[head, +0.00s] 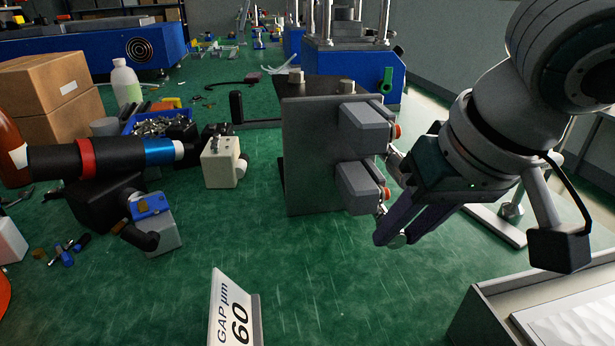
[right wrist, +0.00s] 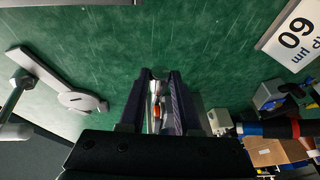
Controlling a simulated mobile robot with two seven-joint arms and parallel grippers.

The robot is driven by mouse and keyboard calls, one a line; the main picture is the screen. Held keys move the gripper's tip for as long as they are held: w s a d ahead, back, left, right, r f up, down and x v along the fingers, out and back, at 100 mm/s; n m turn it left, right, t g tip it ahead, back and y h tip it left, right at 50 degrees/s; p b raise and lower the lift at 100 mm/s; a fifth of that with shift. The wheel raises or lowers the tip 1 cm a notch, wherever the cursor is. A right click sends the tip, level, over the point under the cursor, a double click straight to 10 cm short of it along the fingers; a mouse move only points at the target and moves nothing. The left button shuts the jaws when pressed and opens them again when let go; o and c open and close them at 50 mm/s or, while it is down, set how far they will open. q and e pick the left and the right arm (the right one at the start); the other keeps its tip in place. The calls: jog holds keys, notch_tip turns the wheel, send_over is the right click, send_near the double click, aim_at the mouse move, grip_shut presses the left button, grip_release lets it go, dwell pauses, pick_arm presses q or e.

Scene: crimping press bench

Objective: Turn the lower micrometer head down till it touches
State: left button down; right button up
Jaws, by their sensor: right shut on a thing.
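A grey upright plate (head: 315,150) carries two grey blocks on its right side, an upper one (head: 366,129) and a lower one (head: 358,188). Each has a red ring and a silver micrometer head. The lower micrometer head (head: 383,208) sticks out to the right, partly hidden by my right gripper (head: 397,232). The right gripper comes from the right with its dark fingers shut on this head. In the right wrist view a silver part with an orange-red ring (right wrist: 155,108) sits between the fingers (right wrist: 160,78). Contact at the head's inner end is hidden. My left gripper is not in view.
A sign reading "GAP µm 60" (head: 233,312) stands at the front. A black tool with red and blue bands (head: 110,156) and a small cream block (head: 221,163) are to the left. A grey tray (head: 480,318) is at the front right. Green mat between is clear.

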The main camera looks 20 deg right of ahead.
grip_shut()
jog(key=shift+f, duration=0.15)
jog(key=y+b, duration=0.1)
jog(key=b, duration=0.2)
jog(key=d+f+y+b, duration=0.1)
jog(key=b, duration=0.2)
jog(key=shift+s+m+t+y, duration=0.1)
jog(key=shift+m+t+y, duration=0.2)
jog(key=shift+y, duration=0.1)
jog(key=shift+r+y+b, duration=0.35)
jog(key=shift+y+b, duration=0.1)
jog(key=shift+y, duration=0.05)
jog(key=shift+a+r, duration=0.1)
jog(key=shift+r, duration=0.05)
jog(key=o, duration=0.7)
grip_release()
